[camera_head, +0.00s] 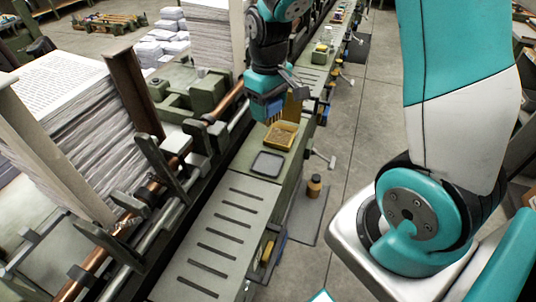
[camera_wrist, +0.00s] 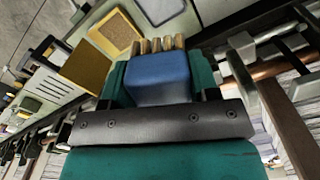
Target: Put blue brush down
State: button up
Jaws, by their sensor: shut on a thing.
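My gripper (camera_head: 266,106) is over the narrow green bench in the upper middle of the head view, with its jaws pointing down. It is shut on the blue brush (camera_wrist: 158,80), which sits between the two green fingers in the wrist view. The brush has a blue block body and several tan bristle tufts along its far edge. In the head view only part of the blue body shows between the fingers. The brush appears to be just behind the yellow tray; I cannot tell whether it touches the bench.
A yellow tray (camera_head: 281,136) with a brown inside and a dark grey tray (camera_head: 268,163) lie on the bench. A slotted metal plate (camera_head: 225,235) is nearer. A rail with clamps (camera_head: 165,160) and a tall paper stack (camera_head: 95,135) stand left. A brown bottle (camera_head: 313,188) stands right of the bench.

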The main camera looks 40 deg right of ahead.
aim_at(269, 164)
notch_tip(269, 164, down, 16)
jog(key=p, duration=0.2)
jog(key=shift+p, duration=0.3)
jog(key=shift+f, duration=0.2)
jog(key=o, duration=1)
jog(key=shift+r, duration=0.1)
